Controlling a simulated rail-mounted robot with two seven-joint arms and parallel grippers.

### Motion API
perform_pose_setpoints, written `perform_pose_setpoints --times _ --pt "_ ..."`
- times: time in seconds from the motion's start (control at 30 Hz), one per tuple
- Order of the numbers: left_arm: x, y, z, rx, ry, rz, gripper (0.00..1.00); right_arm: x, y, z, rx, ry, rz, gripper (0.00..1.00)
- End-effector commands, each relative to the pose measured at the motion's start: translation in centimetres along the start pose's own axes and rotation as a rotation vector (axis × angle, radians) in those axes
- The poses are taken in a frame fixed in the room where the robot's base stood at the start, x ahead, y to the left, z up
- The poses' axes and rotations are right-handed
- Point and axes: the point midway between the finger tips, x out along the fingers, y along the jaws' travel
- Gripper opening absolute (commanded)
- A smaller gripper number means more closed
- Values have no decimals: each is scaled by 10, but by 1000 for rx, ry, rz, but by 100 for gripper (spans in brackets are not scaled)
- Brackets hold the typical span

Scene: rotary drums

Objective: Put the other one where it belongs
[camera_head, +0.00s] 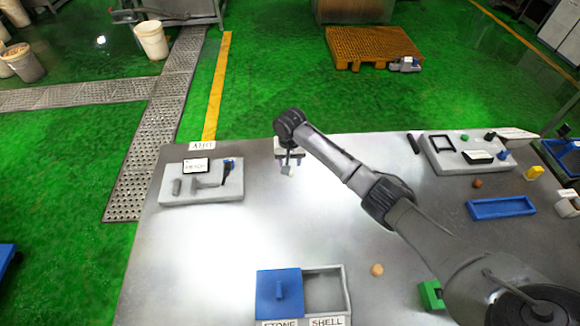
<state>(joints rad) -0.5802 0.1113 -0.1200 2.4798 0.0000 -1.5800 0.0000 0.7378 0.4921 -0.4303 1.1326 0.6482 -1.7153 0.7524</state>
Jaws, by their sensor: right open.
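A two-part box stands at the front middle of the table. Its left part, labelled STONE, is covered by a blue lid (279,291) with a knob. Its right part, labelled SHELL (323,291), is open and looks empty. A small tan lump (377,269) lies on the table right of the box. A brown lump (477,183) lies farther back on the right. My right gripper (290,163) is open, pointing down near the table's back edge. A small pale piece (288,171) shows at its fingers; I cannot tell whether they touch it. My left gripper is out of view.
A grey tray (170,190) with tools lies at the left, and another fitted board (440,155) at the back right. A blue tray (501,208), yellow piece (534,172) and green block (432,295) are at the right. The table's middle left is clear.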

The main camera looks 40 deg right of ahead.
Motion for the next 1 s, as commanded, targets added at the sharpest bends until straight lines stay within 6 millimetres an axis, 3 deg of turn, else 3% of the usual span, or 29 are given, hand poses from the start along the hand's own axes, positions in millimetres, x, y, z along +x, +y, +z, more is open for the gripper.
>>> perform_pose_setpoints --times 0.2,0.4,1.0 --pt "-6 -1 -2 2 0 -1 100 -38 0 -1 1 3 -2 47" --pt "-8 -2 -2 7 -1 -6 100 -55 0 0 0 0 0 47" --pt "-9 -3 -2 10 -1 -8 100 -60 0 0 1 0 0 47"
